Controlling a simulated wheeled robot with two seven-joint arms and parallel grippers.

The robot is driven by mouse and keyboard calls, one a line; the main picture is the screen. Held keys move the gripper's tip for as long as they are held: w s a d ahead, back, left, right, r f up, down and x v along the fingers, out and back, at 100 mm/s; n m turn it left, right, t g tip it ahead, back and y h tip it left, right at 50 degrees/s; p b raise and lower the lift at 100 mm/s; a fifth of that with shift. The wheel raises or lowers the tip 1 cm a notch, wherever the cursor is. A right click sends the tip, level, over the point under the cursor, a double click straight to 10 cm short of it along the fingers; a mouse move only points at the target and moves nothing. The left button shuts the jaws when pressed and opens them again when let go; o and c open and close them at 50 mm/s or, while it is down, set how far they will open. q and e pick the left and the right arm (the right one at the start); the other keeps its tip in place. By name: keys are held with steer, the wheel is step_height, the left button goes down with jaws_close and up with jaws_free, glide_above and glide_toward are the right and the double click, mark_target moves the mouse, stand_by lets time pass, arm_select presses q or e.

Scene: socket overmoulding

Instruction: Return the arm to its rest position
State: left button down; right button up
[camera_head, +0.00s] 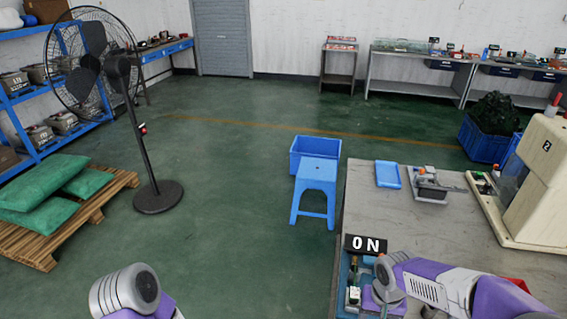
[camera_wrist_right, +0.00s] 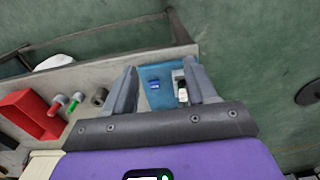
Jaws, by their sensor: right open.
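My right arm (camera_head: 440,285) reaches in from the lower right of the head view, over the near edge of the grey workbench. In the right wrist view my right gripper (camera_wrist_right: 160,68) is open, its two grey fingers spread apart with nothing held between them. Beyond and below the fingers lies a blue tray (camera_wrist_right: 158,72) with a small blue part (camera_wrist_right: 154,85) and a white-and-black part (camera_wrist_right: 181,88) in it. The right finger partly overlaps the tray. A grey and purple link of my left arm (camera_head: 128,290) shows at the bottom left; its gripper is out of view.
The grey workbench (camera_head: 385,215) carries a blue flat tray (camera_head: 388,174), a grey device (camera_head: 430,185) and a cream machine (camera_head: 535,185). An ON sign (camera_head: 366,244) stands near my right arm. A red bin (camera_wrist_right: 30,115) lies left of the gripper. A blue stool (camera_head: 316,180) stands left of the bench; the green floor is open.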

steer(key=s+a+f+y, duration=0.1)
steer(key=s+a+f, duration=0.2)
steer(key=f, duration=0.5)
steer(key=s+a+f+y, duration=0.1)
steer(key=s+a+f, duration=0.3)
steer(key=f, duration=0.4)
steer(key=s+a+f+y, duration=0.2)
steer(key=s+a+f, duration=0.2)
steer(key=f, duration=0.5)
steer(key=shift+a+t, duration=0.3)
steer(key=shift+a, duration=0.65)
